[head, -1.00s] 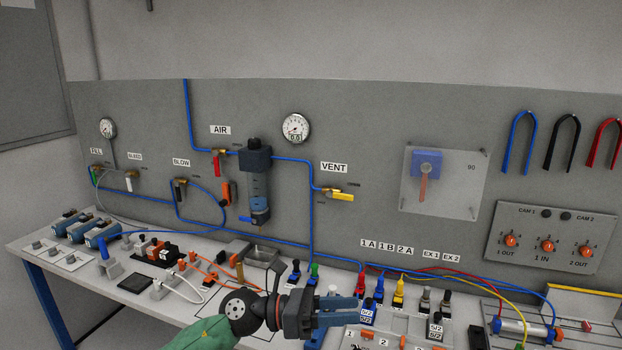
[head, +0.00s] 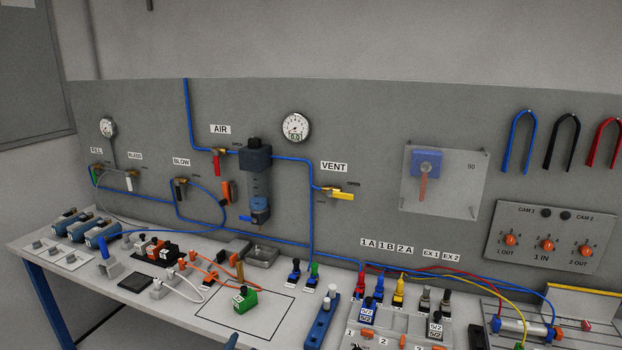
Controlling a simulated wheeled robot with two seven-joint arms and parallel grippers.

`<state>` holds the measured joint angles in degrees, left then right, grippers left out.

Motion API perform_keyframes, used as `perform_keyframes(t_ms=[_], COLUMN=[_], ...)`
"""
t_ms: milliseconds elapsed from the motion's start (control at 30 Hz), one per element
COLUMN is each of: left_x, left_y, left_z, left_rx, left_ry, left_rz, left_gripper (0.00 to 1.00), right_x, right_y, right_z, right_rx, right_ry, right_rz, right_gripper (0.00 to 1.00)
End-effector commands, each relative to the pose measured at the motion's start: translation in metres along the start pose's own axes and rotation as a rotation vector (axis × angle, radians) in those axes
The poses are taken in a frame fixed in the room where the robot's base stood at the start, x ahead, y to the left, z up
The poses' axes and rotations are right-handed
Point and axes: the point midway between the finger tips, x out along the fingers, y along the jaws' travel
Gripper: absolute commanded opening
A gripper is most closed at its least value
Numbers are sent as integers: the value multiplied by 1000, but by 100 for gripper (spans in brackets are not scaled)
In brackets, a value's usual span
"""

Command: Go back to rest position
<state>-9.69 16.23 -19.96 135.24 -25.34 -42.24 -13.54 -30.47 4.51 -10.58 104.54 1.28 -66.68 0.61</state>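Only a small dark blue tip, which looks like part of my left gripper (head: 231,342), shows at the bottom edge of the head view. Whether it is open or shut cannot be seen. It is below and apart from the green block (head: 245,301), which has a black knob and a white label. That block stands inside the outlined rectangle on the bench (head: 205,311). My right gripper is not in view.
A blue strip with a white-topped peg (head: 321,322) lies right of the rectangle. Coloured plugs and valve blocks (head: 368,312) crowd the right side. Orange and white cables (head: 205,268) lie left. The panel (head: 380,120) behind carries gauges, blue tubing and a yellow-handled VENT valve (head: 342,196).

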Motion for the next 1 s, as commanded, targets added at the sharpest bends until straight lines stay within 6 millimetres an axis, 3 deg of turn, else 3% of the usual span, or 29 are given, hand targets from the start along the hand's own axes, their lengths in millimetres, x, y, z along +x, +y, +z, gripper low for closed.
perform_keyframes(t_ms=[100,200,333,500,700,1000], left_x=[-31,-64,-110,-155,-198,-247], left_y=[28,53,81,103,122,140], left_z=[54,94,133,159,176,191], left_rx=[-151,-269,-393,-489,-563,-638], left_ry=[-215,-394,-598,-772,-921,-1085], left_rz=[104,192,289,372,444,522], left_gripper=[41,41,41,41,41,41], right_x=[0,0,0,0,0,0], right_y=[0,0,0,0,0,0], right_z=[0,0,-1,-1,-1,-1], right_rx=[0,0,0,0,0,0], right_ry=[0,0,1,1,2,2], right_rz=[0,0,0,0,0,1], right_gripper=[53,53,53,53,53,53])
